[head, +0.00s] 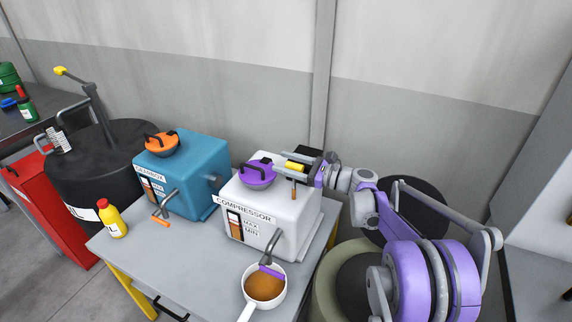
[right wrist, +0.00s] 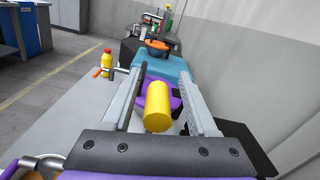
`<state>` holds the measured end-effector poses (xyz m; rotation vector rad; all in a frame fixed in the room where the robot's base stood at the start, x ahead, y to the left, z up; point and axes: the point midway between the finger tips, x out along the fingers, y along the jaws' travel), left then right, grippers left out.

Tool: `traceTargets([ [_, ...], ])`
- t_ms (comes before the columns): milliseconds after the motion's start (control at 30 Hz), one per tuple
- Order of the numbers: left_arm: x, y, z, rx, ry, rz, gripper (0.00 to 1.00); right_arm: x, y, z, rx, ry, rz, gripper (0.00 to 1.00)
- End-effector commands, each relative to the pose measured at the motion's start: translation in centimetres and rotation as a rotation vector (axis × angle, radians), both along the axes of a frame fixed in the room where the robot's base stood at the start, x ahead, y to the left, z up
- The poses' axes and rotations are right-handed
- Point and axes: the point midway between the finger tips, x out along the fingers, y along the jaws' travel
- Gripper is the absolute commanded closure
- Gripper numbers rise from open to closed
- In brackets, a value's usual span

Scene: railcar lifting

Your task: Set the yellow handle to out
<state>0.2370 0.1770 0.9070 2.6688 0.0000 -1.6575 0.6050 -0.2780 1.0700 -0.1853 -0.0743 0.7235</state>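A yellow handle (head: 295,166), a short cylinder, is at the top rear of the white compressor (head: 290,215). My right gripper (head: 281,161) reaches it from the right. In the right wrist view the yellow handle (right wrist: 158,107) lies between the two fingers of my right gripper (right wrist: 160,73), with gaps on both sides. The gripper is open around it and does not appear to touch it. The handle's mount is mostly hidden. Another yellow grip (head: 61,71) tops a grey lever at the far left. My left gripper is out of view.
A purple cap (head: 257,173) sits on the compressor beside the fingers. A white pan (head: 246,309) of brown liquid is under its spout. A teal gearbox (head: 200,165) and a yellow bottle (head: 112,220) stand left on the table (head: 190,270). A wall is close behind.

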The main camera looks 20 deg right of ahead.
Motion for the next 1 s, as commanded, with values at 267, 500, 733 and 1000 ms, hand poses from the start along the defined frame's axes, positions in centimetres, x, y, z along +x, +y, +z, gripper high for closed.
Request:
traceTargets([
  [267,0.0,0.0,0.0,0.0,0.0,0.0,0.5,-0.1,0.0,-0.1,-0.002,0.001,0.002,0.41],
  [500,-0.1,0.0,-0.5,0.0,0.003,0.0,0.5,-2.2,-2.0,-0.3,-0.003,0.002,-0.003,0.41],
  [733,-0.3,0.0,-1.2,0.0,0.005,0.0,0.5,-5.8,-5.2,-0.2,-0.003,0.002,-0.004,0.41],
  [1000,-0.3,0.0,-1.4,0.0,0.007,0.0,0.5,-7.9,-7.1,-0.2,-0.002,0.001,0.0,0.41],
])
